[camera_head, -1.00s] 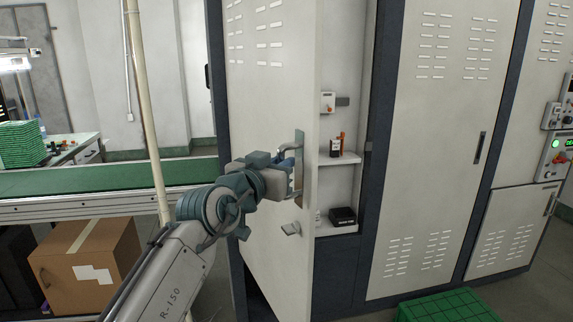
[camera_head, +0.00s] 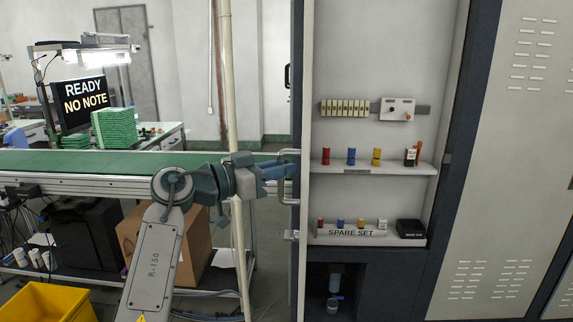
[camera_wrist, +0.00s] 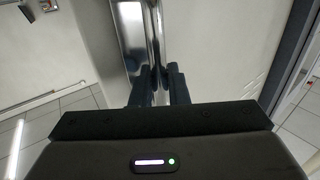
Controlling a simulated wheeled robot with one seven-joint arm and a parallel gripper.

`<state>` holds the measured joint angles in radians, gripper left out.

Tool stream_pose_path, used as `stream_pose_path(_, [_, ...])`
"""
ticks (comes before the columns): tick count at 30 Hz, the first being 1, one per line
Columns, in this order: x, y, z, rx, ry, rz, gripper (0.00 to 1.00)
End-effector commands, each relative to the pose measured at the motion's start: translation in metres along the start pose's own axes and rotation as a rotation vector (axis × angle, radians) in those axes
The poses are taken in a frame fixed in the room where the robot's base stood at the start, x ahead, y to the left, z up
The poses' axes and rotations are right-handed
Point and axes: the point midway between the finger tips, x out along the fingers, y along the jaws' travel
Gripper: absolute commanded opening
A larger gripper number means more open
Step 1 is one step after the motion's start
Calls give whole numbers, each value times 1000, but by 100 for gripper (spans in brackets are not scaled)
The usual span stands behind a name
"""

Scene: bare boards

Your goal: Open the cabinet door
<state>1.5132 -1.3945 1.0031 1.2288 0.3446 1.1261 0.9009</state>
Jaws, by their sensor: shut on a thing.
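The cabinet door (camera_head: 303,90) stands open and shows nearly edge-on in the head view, at the left side of the cabinet opening. Its metal handle (camera_head: 287,153) sticks out to the left. My gripper (camera_head: 283,172) reaches it from the left and is shut on the handle. In the wrist view my gripper's dark fingers (camera_wrist: 158,88) stand on either side of the shiny handle (camera_wrist: 155,30), in front of the pale door face (camera_wrist: 225,60). The cabinet interior (camera_head: 385,60) is exposed, with two shelves. The fingertips are partly hidden in the head view.
The shelves hold coloured cylinders (camera_head: 351,157), a black box (camera_head: 410,229) and a "SPARE SET" label. A pale pole (camera_head: 228,80) stands close behind my wrist. A green conveyor (camera_head: 80,163), a cardboard box (camera_head: 185,245) and a yellow crate (camera_head: 45,303) are at left.

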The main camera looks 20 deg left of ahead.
Motion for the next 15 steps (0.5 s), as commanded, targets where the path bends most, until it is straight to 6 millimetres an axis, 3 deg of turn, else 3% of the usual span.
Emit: stream_pose_path(15, [-1, -6, 3, 1, 2, 34, 0])
